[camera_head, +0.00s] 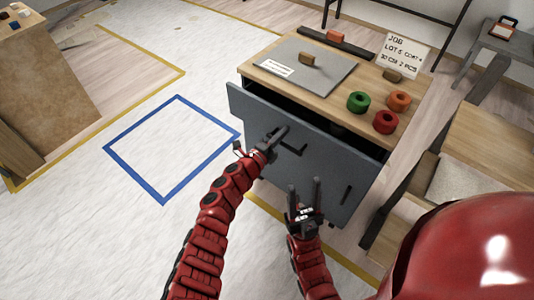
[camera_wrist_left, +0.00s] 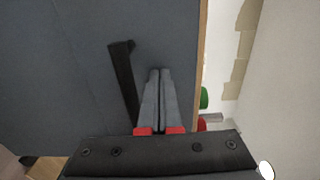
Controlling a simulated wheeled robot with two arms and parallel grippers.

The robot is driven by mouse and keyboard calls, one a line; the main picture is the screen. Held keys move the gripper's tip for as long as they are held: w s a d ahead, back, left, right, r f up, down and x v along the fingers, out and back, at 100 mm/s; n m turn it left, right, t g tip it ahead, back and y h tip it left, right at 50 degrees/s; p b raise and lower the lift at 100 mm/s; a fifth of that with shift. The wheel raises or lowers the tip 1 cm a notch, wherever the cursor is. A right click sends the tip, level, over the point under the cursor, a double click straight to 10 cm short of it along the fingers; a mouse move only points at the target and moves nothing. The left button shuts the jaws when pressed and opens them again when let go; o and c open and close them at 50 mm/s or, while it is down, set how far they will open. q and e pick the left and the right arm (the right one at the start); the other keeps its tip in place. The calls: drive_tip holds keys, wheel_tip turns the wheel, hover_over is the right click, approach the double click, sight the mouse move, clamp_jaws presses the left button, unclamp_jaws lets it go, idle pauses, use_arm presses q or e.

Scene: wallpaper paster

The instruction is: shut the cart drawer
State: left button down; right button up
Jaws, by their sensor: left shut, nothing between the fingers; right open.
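The cart drawer (camera_head: 248,112) has a dark grey front and stands partly open, with a dark gap behind its top edge, under the cart's wooden top (camera_head: 262,74). Its black handle (camera_head: 291,148) is on the front; a handle also shows in the left wrist view (camera_wrist_left: 123,82). My left gripper (camera_head: 284,130) is shut and empty, just beside the handle at the drawer front. In the left wrist view its fingertips (camera_wrist_left: 160,72) point at the grey panel; I cannot tell whether they touch. My right gripper (camera_head: 304,187) is open and empty, lower, before the cart's front.
On the cart top are a grey board (camera_head: 325,66), green (camera_head: 358,102), orange (camera_head: 399,100) and red (camera_head: 386,121) rolls, and a sign (camera_head: 403,58). A wooden bench (camera_head: 490,140) stands at right. Floor around the blue taped square (camera_head: 163,202) is clear.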

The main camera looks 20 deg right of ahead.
sight(295, 120)
use_arm(q)
drive_tip(key=b+x, duration=0.4)
drive_tip(key=x, duration=0.2)
drive_tip(key=shift+w+d, duration=0.25)
drive_tip(key=shift+w, duration=0.05)
drive_tip(key=shift+d+r+b, duration=0.1)
drive_tip(key=shift+r+b, duration=0.15)
drive_tip(key=shift+b, duration=0.1)
